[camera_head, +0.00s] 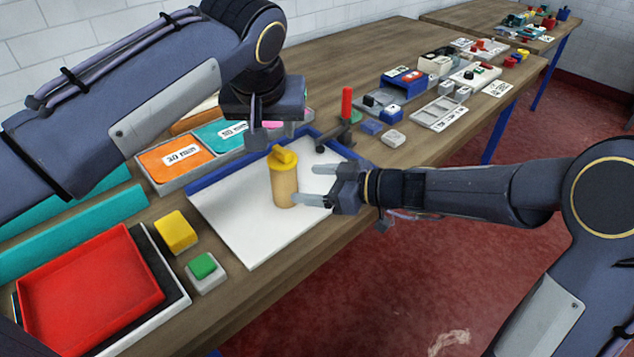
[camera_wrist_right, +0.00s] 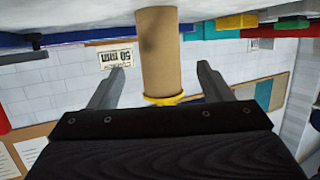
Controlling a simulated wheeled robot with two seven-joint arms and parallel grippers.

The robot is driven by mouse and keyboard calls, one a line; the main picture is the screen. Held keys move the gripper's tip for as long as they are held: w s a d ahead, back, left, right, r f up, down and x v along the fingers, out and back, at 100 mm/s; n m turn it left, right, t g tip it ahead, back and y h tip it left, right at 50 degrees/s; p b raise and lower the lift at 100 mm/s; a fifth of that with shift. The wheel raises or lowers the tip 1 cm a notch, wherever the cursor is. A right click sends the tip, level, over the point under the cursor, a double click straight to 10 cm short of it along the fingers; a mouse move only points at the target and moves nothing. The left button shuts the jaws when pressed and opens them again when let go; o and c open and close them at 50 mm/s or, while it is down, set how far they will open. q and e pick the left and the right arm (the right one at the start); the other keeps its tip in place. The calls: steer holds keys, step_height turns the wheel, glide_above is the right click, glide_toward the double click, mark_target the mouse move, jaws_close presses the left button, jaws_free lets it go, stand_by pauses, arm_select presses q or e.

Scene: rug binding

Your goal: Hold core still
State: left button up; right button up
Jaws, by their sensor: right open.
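The tan cardboard core (camera_head: 284,190) stands upright on the white board, with a yellow cap (camera_head: 284,163) on its top. My right gripper (camera_head: 304,186) is open beside the core, its fingers pointing left toward it. In the right wrist view, the picture is upside down and the core (camera_wrist_right: 160,50) shows between the two open fingers (camera_wrist_right: 161,70), with a gap on each side. I cannot tell how deep it sits between them. My left gripper (camera_head: 268,128) hangs above and behind the core, apart from it; its jaw opening is unclear.
A blue-edged white board (camera_head: 245,225) lies under the core. A red-handled clamp (camera_head: 346,108) stands behind it at the right. A yellow block (camera_head: 176,232), a green button (camera_head: 202,265) and a red tray (camera_head: 90,285) lie at the front left.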

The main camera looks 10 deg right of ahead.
mark_target(295, 182)
steer(key=x, duration=0.7)
steer(key=shift+w+a+f, duration=0.15)
steer(key=shift+a, duration=0.05)
steer(key=shift+c, duration=0.2)
